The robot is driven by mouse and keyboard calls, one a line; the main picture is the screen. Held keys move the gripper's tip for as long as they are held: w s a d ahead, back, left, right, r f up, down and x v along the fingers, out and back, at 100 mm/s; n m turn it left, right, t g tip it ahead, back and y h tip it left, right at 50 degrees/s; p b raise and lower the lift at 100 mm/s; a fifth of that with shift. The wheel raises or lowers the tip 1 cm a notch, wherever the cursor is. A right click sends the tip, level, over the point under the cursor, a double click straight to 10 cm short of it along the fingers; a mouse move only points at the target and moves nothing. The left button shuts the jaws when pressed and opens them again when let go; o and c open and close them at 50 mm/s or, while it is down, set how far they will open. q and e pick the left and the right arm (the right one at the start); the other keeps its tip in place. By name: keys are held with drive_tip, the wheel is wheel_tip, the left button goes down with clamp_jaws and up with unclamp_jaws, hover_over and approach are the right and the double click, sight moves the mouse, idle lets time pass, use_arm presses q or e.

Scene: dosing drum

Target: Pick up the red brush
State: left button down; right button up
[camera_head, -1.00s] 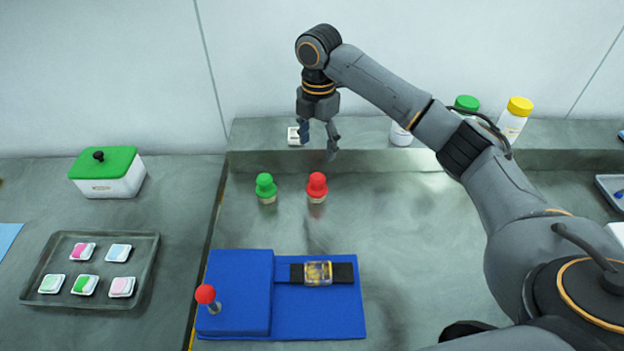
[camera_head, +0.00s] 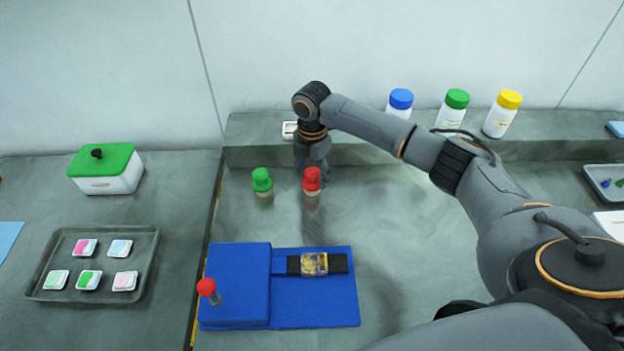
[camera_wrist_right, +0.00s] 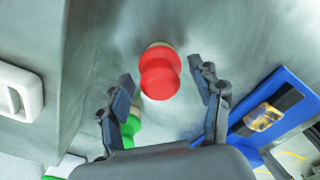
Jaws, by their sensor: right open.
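The red brush (camera_head: 312,180) stands upright on the grey worktop, red handle up and pale bristles down. In the right wrist view the red brush (camera_wrist_right: 160,75) lies between the two open finger tips, with clear space on both sides. In the right wrist view my right gripper (camera_wrist_right: 163,78) is open and empty. My left gripper is not in view.
A similar green brush (camera_head: 262,181) stands close to the left. A blue fixture (camera_head: 238,285) with a red-knobbed lever (camera_head: 206,287) is in front. A raised ledge (camera_head: 365,150) with bottles runs behind. A tray of small packs (camera_head: 60,245) is at left.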

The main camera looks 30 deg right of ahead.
drive_tip(key=c, duration=1.3)
drive_tip(key=shift+r, duration=0.1)
drive_tip(key=shift+r+b, duration=0.3)
drive_tip(key=shift+r, duration=0.05)
wheel_tip(320, 180, up, 2)
drive_tip(key=shift+r+b, duration=0.15)
drive_tip(key=shift+b, duration=0.45)
drive_tip(key=shift+s+a+r+b, duration=0.3)
drive_tip(key=shift+s+a+r, duration=0.9)
drive_tip(key=shift+s+r, duration=0.65)
drive_tip(key=shift+s+a+r+b, duration=0.25)
drive_tip(key=shift+s+a+r, duration=1.15)
drive_tip(key=shift+s, duration=0.75)
drive_tip(key=shift+s+a+r+b, duration=0.3)
drive_tip(key=shift+s+a+r, duration=0.75)
drive_tip(key=shift+s+r, duration=0.85)
drive_tip(key=shift+s+f, duration=0.1)
drive_tip(key=shift+f, duration=0.1)
